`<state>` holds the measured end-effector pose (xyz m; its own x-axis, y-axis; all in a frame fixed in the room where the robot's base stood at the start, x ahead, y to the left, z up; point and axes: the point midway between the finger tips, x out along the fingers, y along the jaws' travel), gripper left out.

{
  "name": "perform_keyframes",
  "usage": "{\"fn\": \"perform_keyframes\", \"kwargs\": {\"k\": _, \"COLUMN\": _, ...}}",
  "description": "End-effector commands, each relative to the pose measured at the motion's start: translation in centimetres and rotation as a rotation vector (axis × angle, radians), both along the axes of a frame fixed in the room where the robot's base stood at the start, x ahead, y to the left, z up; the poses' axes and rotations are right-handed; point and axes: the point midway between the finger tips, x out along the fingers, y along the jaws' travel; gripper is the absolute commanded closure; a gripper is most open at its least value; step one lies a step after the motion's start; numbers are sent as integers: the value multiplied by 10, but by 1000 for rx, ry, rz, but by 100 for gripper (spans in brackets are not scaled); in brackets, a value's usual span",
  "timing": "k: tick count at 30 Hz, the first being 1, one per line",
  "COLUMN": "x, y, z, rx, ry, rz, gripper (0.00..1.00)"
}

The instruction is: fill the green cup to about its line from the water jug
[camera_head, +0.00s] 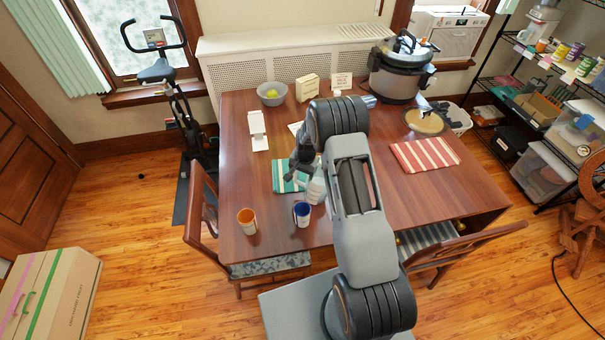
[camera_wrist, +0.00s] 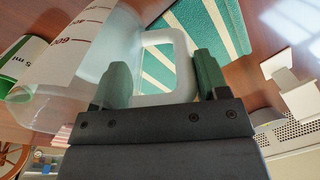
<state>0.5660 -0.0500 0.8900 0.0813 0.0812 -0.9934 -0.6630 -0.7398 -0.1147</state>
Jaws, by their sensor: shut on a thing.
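The water jug (camera_head: 316,188) is pale and translucent, in front of my gripper (camera_head: 304,168) over the table. In the wrist view my gripper (camera_wrist: 163,78) is shut on the white handle of the jug (camera_wrist: 80,42), with a dark green finger on either side of it. Red measuring marks show on the jug's wall; its water level is not clear. A green and white thing with dark lettering, apparently the green cup (camera_wrist: 22,65), is at the left edge of the wrist view, partly hidden by the jug. I cannot make out the green cup in the head view.
An orange cup (camera_head: 247,222) and a blue cup (camera_head: 302,214) stand near the table's front edge. A green striped cloth (camera_head: 281,178) lies by my gripper. A grey bowl (camera_head: 271,94), a large cooker (camera_head: 400,72) and a red striped cloth (camera_head: 425,155) are further off.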

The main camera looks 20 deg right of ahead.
Motion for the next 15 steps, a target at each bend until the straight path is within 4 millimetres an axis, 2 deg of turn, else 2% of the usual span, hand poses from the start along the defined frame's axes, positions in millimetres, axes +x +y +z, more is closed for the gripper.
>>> {"fn": "perform_keyframes", "kwargs": {"k": 15, "x": -8, "y": -10, "z": 11, "rx": 97, "ry": -89, "rz": -3, "gripper": 82}}
